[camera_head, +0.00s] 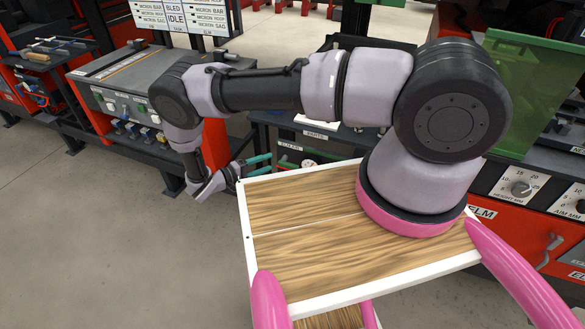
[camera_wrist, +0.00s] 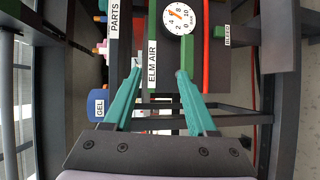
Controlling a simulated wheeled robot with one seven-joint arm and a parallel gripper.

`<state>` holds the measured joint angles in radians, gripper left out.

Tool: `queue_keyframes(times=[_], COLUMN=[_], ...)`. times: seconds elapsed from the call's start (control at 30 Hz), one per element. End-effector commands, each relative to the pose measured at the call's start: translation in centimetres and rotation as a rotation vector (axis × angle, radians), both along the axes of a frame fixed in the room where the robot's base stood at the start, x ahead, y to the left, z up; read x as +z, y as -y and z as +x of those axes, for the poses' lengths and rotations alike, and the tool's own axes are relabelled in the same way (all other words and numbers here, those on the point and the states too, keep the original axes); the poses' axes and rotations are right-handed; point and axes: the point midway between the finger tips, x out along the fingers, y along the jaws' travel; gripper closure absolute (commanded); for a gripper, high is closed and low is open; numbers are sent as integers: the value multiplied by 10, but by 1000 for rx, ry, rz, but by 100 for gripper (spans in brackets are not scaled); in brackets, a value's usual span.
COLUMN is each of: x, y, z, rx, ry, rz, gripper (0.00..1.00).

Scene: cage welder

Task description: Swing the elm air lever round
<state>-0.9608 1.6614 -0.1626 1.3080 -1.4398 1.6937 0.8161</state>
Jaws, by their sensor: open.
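The ELM AIR label (camera_wrist: 152,64) lies just beyond my fingertips in the wrist view, and it also shows small in the head view (camera_head: 288,172). A green bar (camera_wrist: 188,50) below the dial gauge (camera_wrist: 178,18) looks like the air lever, though my right finger partly overlaps it. My gripper (camera_wrist: 158,68) has its two teal fingers spread apart with nothing held between them. In the head view my gripper (camera_head: 266,164) points at the air panel, just beyond the wooden top. I cannot tell whether a finger touches the lever.
A BLEED tag (camera_wrist: 227,36) with a green knob and a red pipe (camera_wrist: 206,50) are to the right in the wrist view. A blue GEL item (camera_wrist: 100,104) is at left. The wood-topped white-edged surface (camera_head: 310,260) lies under my arm. Grey floor (camera_head: 110,240) is open at left.

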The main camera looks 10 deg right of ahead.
Motion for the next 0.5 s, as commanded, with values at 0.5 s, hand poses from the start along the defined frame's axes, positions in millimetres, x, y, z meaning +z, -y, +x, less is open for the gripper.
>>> queue_keyframes(times=[0.5], x=[-64], y=[29], z=[-17], rx=[171], ry=[63], rz=[-113], gripper=[43])
